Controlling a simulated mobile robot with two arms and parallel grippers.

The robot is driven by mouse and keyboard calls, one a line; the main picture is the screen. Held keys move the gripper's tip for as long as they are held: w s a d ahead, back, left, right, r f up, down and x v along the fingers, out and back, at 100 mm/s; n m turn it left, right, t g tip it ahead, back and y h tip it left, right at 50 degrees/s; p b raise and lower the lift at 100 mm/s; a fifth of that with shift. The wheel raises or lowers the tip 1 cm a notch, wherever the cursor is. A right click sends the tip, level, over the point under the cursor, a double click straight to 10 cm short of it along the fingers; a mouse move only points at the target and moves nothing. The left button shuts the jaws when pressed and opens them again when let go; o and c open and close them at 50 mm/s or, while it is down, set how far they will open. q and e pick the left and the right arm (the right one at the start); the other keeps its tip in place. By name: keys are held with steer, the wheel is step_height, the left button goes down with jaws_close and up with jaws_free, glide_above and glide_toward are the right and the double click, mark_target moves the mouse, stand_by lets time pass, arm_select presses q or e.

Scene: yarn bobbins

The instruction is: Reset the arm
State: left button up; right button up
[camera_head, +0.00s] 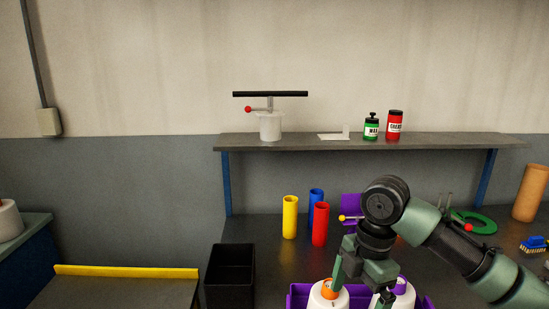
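My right arm comes in from the right, and its gripper (355,282) points down over a purple tray (299,296) at the bottom edge. One green finger reaches down close to a white bobbin (322,301) with an orange core. I cannot tell whether it touches it or how far apart the fingers are. A second white bobbin (402,299) with a purple core stands beside it, partly hidden by the gripper. My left arm and gripper are not in view.
Yellow (290,217), blue (316,195) and red (320,225) tubes stand on the bench left of my arm. A black bin (231,277) is at lower left. A shelf (340,142) with bottles runs above. My arm partly hides a purple item (350,206).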

steer(key=s+a+f+m+t+y, duration=0.1)
steer(key=s+a+f+m, duration=0.3)
steer(key=f, duration=0.4)
steer(key=s+a+f+m+t+y, duration=0.1)
steer(key=s+a+f+m+y, duration=0.15)
steer(key=s+a+f, duration=0.45)
steer(key=s+d+f+m+t+h, duration=0.2)
steer(key=s+d+f+m+h, duration=0.45)
steer(key=s+d+m, duration=0.85)
step_height(320, 180, down, 28)
steer(key=n+g+y, duration=0.1)
steer(key=n+y, duration=0.1)
steer(key=s+d+f, duration=0.1)
steer(key=s+f, duration=0.7)
steer(key=s+d+f+g, duration=0.1)
steer(key=s+d+f, duration=0.1)
steer(key=s+f, duration=0.6)
steer(key=shift+s+d+g, duration=0.3)
steer(key=shift+s, duration=0.1)
